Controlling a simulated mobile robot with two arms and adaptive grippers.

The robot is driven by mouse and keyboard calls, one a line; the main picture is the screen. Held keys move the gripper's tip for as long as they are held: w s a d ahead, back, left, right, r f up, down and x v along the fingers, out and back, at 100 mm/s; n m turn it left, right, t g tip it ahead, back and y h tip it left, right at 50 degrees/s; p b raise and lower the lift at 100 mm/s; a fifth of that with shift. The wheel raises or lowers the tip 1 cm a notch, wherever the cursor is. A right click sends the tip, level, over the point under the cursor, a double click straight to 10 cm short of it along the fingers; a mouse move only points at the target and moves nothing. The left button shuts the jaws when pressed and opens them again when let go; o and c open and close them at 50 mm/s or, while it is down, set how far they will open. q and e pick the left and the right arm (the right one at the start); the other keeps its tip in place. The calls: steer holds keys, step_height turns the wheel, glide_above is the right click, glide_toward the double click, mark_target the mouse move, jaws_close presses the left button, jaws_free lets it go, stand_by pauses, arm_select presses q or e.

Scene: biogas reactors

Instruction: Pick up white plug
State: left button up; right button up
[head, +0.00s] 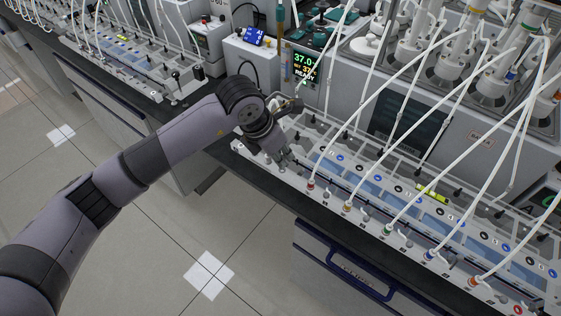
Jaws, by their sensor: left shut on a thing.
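My left gripper (284,158) reaches in from the left and points down at the near left end of the long white device panel (295,178). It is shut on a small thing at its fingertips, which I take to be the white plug. The fingers hide most of it, and I cannot tell whether it still sits in the panel. To the right along the front edge, other plugs with white tubes stand in a row with coloured marks: red (310,184), yellow (347,206), green (387,230), blue (430,254) and orange (473,281). My right gripper is not in view.
White tubes (420,60) cross above the panel. A display (304,66) reading 37.0 stands behind the gripper, with bottles (446,65) at the back right. A similar panel (130,60) lies at the upper left. The blue drawer handle (345,268) is below the dark bench edge; the floor is clear.

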arm_select(q)
step_height(320, 180, up, 17)
steer(key=b, duration=0.3)
steer(key=shift+r, duration=0.15)
steer(key=shift+r+p, duration=0.4)
steer(key=shift+r, duration=0.75)
steer(key=shift+r, duration=0.1)
steer(key=shift+r+p, duration=0.35)
steer(key=shift+r, duration=0.4)
steer(key=shift+f, duration=0.1)
